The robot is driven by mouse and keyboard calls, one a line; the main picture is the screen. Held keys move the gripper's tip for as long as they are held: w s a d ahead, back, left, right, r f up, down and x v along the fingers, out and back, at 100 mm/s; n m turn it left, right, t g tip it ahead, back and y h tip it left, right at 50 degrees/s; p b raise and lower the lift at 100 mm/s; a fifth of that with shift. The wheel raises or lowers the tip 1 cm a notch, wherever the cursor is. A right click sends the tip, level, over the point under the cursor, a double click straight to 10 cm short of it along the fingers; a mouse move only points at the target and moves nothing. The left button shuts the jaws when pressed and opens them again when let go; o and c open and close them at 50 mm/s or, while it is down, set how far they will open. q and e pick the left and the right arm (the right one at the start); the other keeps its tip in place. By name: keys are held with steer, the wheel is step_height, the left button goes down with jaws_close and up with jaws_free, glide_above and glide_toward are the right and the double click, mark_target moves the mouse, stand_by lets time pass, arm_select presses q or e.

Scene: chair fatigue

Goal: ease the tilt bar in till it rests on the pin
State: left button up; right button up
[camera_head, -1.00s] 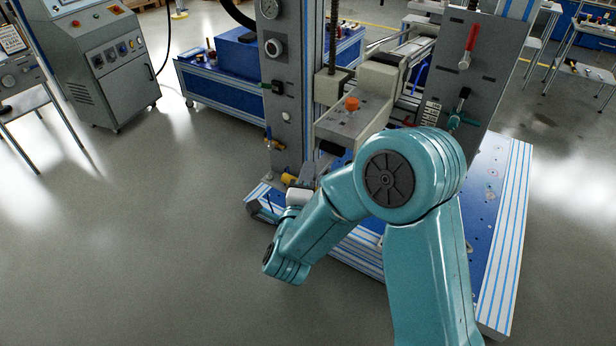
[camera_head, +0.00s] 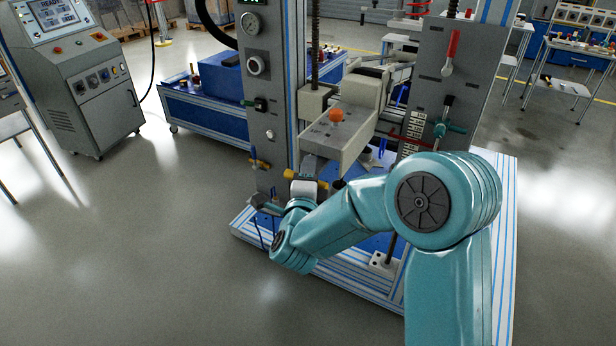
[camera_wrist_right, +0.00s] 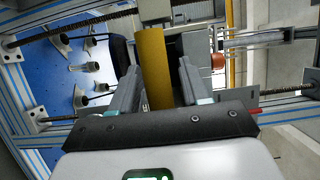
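The yellow bar, which I take for the tilt bar (camera_head: 323,184), is low on the front of the test frame, below the grey block with the orange knob. It runs behind my right gripper (camera_head: 309,170). In the right wrist view the yellow bar (camera_wrist_right: 154,65) lies between the two fingers of my right gripper (camera_wrist_right: 159,72). The fingers are apart, with a gap showing on the right side of the bar. I cannot pick out the pin. My left gripper is not in view.
The grey block (camera_head: 345,125) with its orange knob (camera_head: 336,115) overhangs the bar. Upright grey columns (camera_head: 268,100) stand on either side, and threaded rods run along the frame. A control cabinet (camera_head: 95,85) stands at far left. The floor in front is clear.

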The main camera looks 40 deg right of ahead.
steer(key=b+v, duration=0.3)
steer(key=v, duration=1.3)
steer(key=shift+b, duration=0.3)
steer(key=shift+s+a+r, duration=0.1)
steer(key=shift+s+a, duration=0.05)
